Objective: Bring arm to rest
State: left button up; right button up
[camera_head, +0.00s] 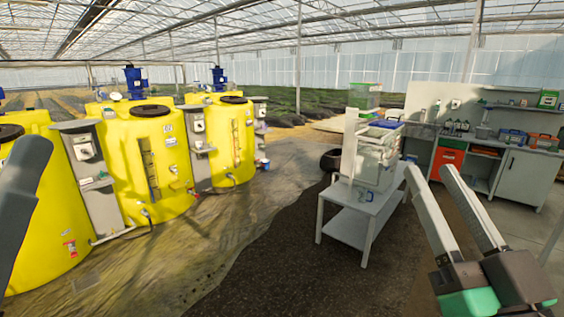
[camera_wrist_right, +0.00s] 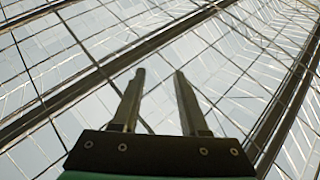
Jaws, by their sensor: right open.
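My right gripper (camera_head: 430,171) rises into the head view from the lower right, its two grey fingers apart with nothing between them. It hangs in front of the grey side table and the workbench, touching neither as far as I can see. The right wrist view shows the same open, empty gripper (camera_wrist_right: 159,74) pointing up at the greenhouse roof (camera_wrist_right: 60,60). A dark grey bar at the left edge of the head view is a part of my left arm; whether it is a gripper finger, and how that gripper stands, I cannot tell.
Yellow tanks (camera_head: 152,165) with grey posts stand in a row at left. A grey side table (camera_head: 346,226) carries stacked clear bins (camera_head: 376,160). A workbench (camera_head: 520,178) with an orange-fronted cabinet (camera_head: 446,160) stands at right. The floor between tanks and table is open.

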jog(key=s+r+t, duration=0.3)
jog(key=s+r, duration=0.3)
jog(key=s, duration=0.4)
notch_tip(320, 180, up, 31)
jog(key=p, duration=3.1)
jog(key=shift+d+r, duration=0.15)
jog(key=shift+d, duration=0.1)
